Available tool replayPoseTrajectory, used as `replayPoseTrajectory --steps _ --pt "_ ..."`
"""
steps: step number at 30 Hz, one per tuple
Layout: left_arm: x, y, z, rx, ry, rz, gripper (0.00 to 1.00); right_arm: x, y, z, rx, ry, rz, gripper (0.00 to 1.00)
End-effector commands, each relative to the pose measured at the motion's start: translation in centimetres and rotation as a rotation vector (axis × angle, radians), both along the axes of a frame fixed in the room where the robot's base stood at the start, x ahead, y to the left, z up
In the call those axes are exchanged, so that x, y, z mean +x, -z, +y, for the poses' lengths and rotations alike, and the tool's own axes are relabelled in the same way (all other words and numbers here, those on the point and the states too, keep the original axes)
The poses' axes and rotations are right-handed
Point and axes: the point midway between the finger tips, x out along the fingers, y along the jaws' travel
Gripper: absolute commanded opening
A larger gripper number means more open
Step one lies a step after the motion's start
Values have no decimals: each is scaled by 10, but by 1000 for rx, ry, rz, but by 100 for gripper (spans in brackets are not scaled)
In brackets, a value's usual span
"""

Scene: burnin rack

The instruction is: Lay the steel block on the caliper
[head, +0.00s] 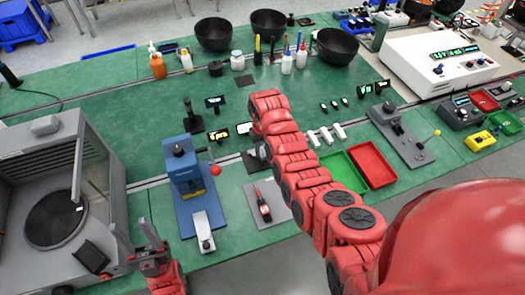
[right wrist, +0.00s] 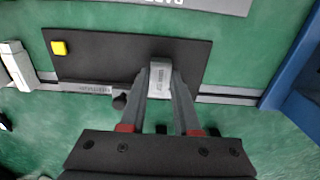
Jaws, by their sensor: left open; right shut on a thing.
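My right gripper (right wrist: 160,70) is shut on the steel block (right wrist: 160,79), a small light-grey piece with dark lettering on it, between the two fingertips. The block is over or at the front part of a black mat (right wrist: 120,55); I cannot tell whether it touches. A grey strip with small markings (right wrist: 92,88) and a dark knob (right wrist: 120,101) lie left of the fingers; this looks like part of the caliper, the rest being hidden by the gripper. In the head view my red right arm hides most of this spot. My left gripper (head: 132,232) is open and empty, low at the left.
A yellow square (right wrist: 59,48) sits on the mat's left end. In the head view a blue press (head: 183,165) with a red-knobbed lever stands left of my right arm. A green tray (head: 343,172) and a red tray (head: 371,165) lie right of it. A grey chamber (head: 95,255) is far left.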

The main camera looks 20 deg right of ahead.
Motion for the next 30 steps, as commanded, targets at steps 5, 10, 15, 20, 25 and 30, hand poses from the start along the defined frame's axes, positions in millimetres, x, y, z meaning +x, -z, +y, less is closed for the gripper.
replayPoseTrajectory --steps 5,10,15,20,25,30 --pt "0 0 0 0 0 0 50 0 -1 0 0 0 0 0" --pt "0 1 0 0 0 0 50 0 1 0 0 0 0 0" --pt "0 4 0 0 0 0 50 0 6 0 0 0 1 0" --pt "0 7 0 0 0 0 50 0 10 0 0 0 1 0" --pt "0 10 0 0 0 0 50 0 14 0 0 0 1 0" --pt "0 13 0 0 0 0 50 0 18 0 0 0 1 0"
